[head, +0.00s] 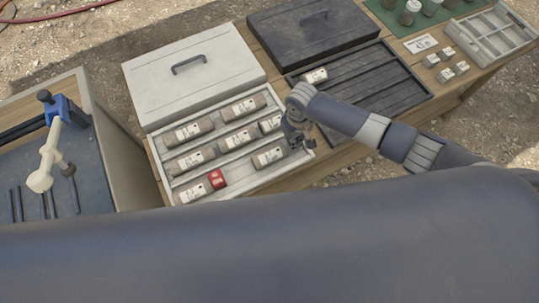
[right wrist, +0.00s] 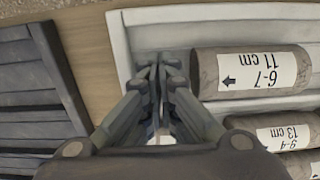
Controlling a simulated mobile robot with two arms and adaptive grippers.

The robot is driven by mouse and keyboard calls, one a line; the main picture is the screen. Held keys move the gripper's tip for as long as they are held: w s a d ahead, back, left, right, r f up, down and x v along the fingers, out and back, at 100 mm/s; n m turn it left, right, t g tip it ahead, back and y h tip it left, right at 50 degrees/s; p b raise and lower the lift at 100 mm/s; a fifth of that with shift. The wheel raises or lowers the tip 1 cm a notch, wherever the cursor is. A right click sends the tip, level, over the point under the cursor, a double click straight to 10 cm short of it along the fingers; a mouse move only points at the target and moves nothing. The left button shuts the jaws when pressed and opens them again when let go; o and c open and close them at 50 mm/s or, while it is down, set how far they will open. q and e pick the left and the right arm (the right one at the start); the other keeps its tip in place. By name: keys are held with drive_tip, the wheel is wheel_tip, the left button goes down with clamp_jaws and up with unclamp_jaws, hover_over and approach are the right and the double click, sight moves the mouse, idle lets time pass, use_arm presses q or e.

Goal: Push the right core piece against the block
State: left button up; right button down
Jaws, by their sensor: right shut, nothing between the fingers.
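The right core piece (head: 268,157), a brown cylinder with a white label, lies in the front row of the white tray (head: 232,178). The red block (head: 217,179) sits further left in that row, with an empty stretch between them. Another core piece (head: 195,192) is left of the block. My right gripper (head: 304,146) is shut and empty at the row's right end. In the right wrist view its fingertips (right wrist: 160,68) are down in the tray beside the end of the core piece labelled 6-7, 11 cm (right wrist: 250,70). I cannot tell whether they touch. My left gripper is out of view.
Several other core pieces (head: 197,158) lie in the rows behind. A dark tray (head: 375,85) with one core piece (head: 314,76) is to the right. A bench with a blue clamp (head: 60,108) is at left.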

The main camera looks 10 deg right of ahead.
sight(266, 154)
drive_tip(key=shift+a, duration=0.1)
